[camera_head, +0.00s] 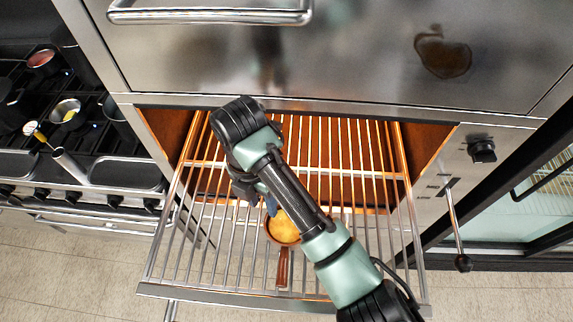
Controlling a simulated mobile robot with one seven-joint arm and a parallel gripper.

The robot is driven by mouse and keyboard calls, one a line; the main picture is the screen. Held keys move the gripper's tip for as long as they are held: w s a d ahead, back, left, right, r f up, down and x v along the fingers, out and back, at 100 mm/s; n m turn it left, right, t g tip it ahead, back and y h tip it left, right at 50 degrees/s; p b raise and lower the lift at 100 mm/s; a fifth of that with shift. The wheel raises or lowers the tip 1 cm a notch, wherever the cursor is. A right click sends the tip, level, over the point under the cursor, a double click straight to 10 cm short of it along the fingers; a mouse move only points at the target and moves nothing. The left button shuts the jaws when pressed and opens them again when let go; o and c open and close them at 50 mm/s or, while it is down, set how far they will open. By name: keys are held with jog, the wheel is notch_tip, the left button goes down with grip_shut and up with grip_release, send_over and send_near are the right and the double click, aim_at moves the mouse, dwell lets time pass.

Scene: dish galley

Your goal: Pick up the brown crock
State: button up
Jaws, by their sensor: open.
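The brown crock (283,268) is a small round dish with a straight handle and an orange-yellow filling. It sits on the pulled-out wire rack (160,270), with its handle toward the front edge of the rack. My gripper (271,207) is at the upper left rim of the crock, pointing down toward it. My arm hides most of the gripper and part of the crock's right side. I cannot tell whether the fingers touch the crock. The jaws are open.
A stove (75,150) with several pans stands at the left. A steel panel with a bar handle (210,16) is above the lit opening. A lever (456,225) and a glass-fronted cabinet (500,240) are at the right. The rack around the crock is bare.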

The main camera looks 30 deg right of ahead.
aim_at(267, 216)
jog(key=f, duration=0.1)
jog(key=f+b, duration=0.1)
jog(key=f, duration=0.1)
jog(key=f+b, duration=0.1)
jog(key=f, duration=0.1)
jog(key=shift+s+d, duration=0.1)
jog(key=shift+d, duration=0.15)
grip_shut()
jog(key=shift+r, duration=0.1)
dwell(1.0)
